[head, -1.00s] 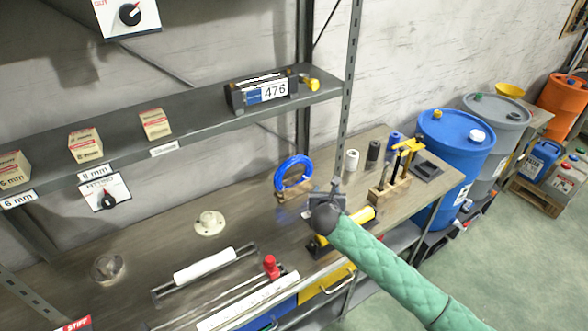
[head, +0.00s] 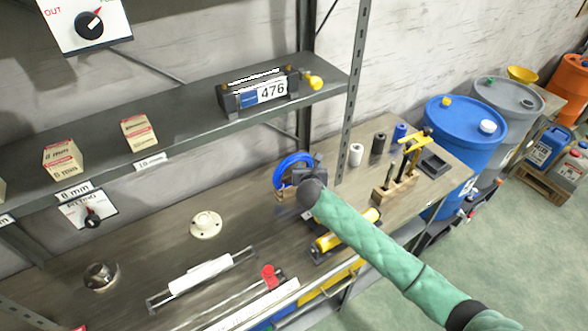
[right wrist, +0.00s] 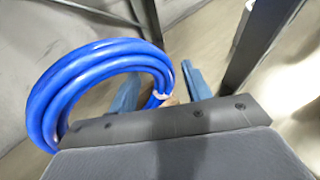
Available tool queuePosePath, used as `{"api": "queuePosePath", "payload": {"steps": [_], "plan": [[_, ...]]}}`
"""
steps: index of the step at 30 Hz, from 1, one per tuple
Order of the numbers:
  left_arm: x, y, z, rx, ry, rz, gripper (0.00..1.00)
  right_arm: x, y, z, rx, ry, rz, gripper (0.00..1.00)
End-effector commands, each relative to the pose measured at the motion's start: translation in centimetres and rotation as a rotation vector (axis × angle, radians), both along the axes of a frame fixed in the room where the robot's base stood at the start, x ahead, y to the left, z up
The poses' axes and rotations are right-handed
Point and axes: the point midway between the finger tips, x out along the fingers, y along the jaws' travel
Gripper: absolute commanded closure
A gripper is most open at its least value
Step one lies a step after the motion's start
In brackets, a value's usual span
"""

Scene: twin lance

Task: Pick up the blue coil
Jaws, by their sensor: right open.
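The blue coil (head: 281,171) stands upright on a small wooden block (head: 284,194) on the workbench in the head view. My right gripper (head: 303,172) is at the coil's right side and hides part of it. In the right wrist view the coil (right wrist: 52,93) fills the left part. My right gripper (right wrist: 160,90) is open there, its two blue fingers apart. The coil's right side, with a pale tie, shows between the fingers. I cannot tell whether either finger touches it. My left gripper is not in view.
A grey shelf upright (head: 353,95) rises just right of the gripper. The shelf (head: 200,125) with a box marked 476 (head: 258,91) is above.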

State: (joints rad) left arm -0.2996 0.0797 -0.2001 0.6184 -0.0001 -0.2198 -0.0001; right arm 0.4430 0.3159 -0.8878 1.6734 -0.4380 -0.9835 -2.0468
Motion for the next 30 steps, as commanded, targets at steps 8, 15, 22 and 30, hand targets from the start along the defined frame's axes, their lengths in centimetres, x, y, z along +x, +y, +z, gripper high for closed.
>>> {"api": "queuePosePath", "payload": {"steps": [8, 15, 22, 30], "plan": [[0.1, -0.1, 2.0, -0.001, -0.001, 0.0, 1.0, 2.5, 0.0, -1.0, 0.0, 0.002, -0.001, 0.51], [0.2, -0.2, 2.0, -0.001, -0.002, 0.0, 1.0, 2.8, 0.1, -1.2, 0.0, 0.001, 0.001, 0.51], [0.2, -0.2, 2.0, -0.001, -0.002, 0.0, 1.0, 2.8, 0.1, -1.2, 0.0, 0.001, 0.0, 0.83], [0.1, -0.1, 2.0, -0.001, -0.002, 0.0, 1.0, 2.8, 0.1, -1.2, 0.0, 0.0, 0.0, 1.0]]}}
